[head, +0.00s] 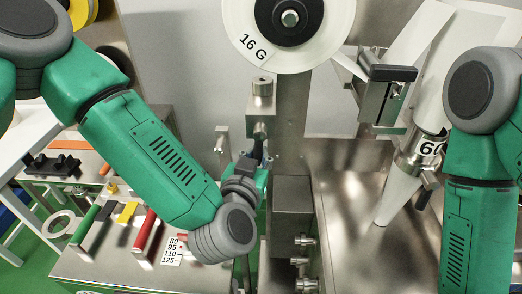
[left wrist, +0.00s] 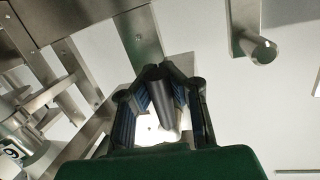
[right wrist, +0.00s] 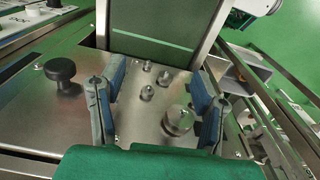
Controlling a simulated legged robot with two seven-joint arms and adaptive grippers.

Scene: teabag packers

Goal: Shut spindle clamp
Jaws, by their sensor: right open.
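The reel marked 16 G (head: 247,35) sits on its spindle with a dark hub (head: 289,18) at the top of the head view. Below it, a steel block (head: 261,125) carries a dark lever. I cannot tell for sure that this is the spindle clamp. My left gripper (head: 257,165) is at this lever, just below the block. In the left wrist view its fingers close around a dark round handle (left wrist: 158,97). My right gripper (right wrist: 157,82) is open and empty above a steel plate; the head view does not show its fingers.
The steel plate (right wrist: 75,118) carries a black knob (right wrist: 60,69) and several metal posts. A steel pin (left wrist: 258,48) juts from the panel near the left gripper. Coloured handles lie on the left bench (head: 105,265).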

